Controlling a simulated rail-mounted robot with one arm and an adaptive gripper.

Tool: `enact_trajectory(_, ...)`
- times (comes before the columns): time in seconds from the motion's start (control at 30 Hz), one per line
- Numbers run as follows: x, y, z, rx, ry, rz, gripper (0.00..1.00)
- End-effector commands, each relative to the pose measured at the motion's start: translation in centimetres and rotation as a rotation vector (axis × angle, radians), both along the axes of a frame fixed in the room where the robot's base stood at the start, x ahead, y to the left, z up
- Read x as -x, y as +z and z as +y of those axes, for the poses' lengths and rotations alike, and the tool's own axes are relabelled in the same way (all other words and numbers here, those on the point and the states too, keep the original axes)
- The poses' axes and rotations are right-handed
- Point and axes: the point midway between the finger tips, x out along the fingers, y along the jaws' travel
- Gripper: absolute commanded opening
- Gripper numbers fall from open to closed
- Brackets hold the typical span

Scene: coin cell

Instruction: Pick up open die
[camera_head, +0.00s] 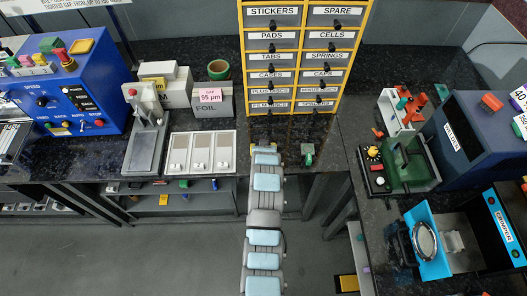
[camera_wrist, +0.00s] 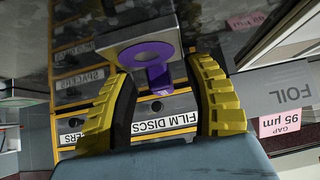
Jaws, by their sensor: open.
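In the wrist view, my gripper (camera_wrist: 165,108) is open, with its yellow ridged fingers spread and nothing gripped between them. Ahead of the fingers is a grey block with a flat purple ring (camera_wrist: 146,55) and a purple stem (camera_wrist: 158,77); it appears in the gap between the fingers. I take this as the die, but its identity is not certain. In the camera_head view, my gripper (camera_head: 264,149) is at the counter's front edge, below the drawer cabinet. The purple piece is not distinguishable there.
The drawer cabinet (camera_head: 293,12) stands behind my gripper. A small green-topped item (camera_head: 307,150) is to the right. A white three-part tray (camera_head: 201,134) and a grey press (camera_head: 147,143) are to the left. A green-and-black machine (camera_head: 405,165) is farther right.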

Motion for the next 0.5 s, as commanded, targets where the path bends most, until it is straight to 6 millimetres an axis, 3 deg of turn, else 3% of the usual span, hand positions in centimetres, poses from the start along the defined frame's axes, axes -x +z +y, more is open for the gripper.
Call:
enact_trajectory(0.1,-0.02,0.06,-0.02,0.000,0.000,-0.001,0.52)
enact_trajectory(0.3,-0.02,0.08,-0.02,0.000,0.000,-0.001,0.00)
enact_trajectory(0.5,-0.03,0.11,-0.03,0.000,0.000,-0.002,0.00)
